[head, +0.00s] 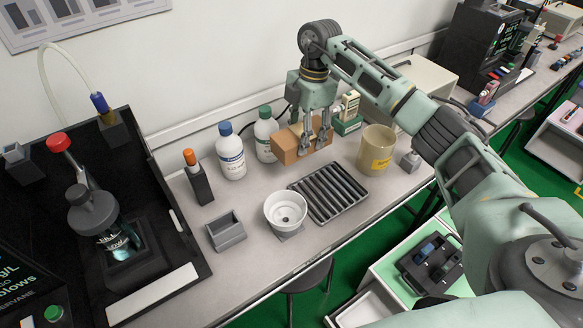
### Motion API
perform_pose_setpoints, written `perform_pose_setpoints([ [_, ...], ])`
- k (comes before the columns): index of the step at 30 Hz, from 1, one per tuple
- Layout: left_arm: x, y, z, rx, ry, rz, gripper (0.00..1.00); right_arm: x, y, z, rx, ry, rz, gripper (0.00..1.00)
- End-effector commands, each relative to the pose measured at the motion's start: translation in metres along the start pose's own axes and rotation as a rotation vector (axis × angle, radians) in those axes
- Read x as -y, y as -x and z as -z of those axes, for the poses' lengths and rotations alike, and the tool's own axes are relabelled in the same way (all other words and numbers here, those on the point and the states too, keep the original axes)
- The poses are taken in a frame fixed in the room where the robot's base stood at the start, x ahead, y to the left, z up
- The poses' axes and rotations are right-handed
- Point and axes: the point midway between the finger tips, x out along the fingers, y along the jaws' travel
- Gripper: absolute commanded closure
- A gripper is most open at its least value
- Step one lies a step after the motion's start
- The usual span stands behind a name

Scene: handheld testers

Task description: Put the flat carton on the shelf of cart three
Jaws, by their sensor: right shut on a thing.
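A brown carton (287,148) is at the back of the bench, in front of the white wall. My right gripper (316,143) reaches down from above and is shut on this carton, with its fingers on the right part of it. Whether the carton touches the bench is hard to tell. No number is readable on any cart. A white and green cart or unit (385,268) with a dark tray stands below the bench front at the lower right. My left gripper is not in view.
Two capped bottles, blue (231,152) and green (265,135), stand left of the carton. A ribbed black tray (328,192), a white bowl (285,209) and a beige pot (376,150) are close by. A grey box (226,231) stands near the front edge.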

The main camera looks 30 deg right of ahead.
Motion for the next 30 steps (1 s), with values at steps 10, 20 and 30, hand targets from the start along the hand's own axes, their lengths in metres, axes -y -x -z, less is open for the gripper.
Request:
perform_pose_setpoints([
  [10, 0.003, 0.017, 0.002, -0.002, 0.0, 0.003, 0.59, -0.02, -0.054, 0.07, -0.004, 0.006, 0.003, 0.8],
  [20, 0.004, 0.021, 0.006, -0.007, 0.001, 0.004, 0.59, -0.027, -0.08, 0.091, -0.001, 0.002, 0.001, 0.8],
  [30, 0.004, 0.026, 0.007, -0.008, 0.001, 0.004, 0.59, -0.027, -0.115, 0.085, -0.002, 0.003, -0.001, 0.8],
])
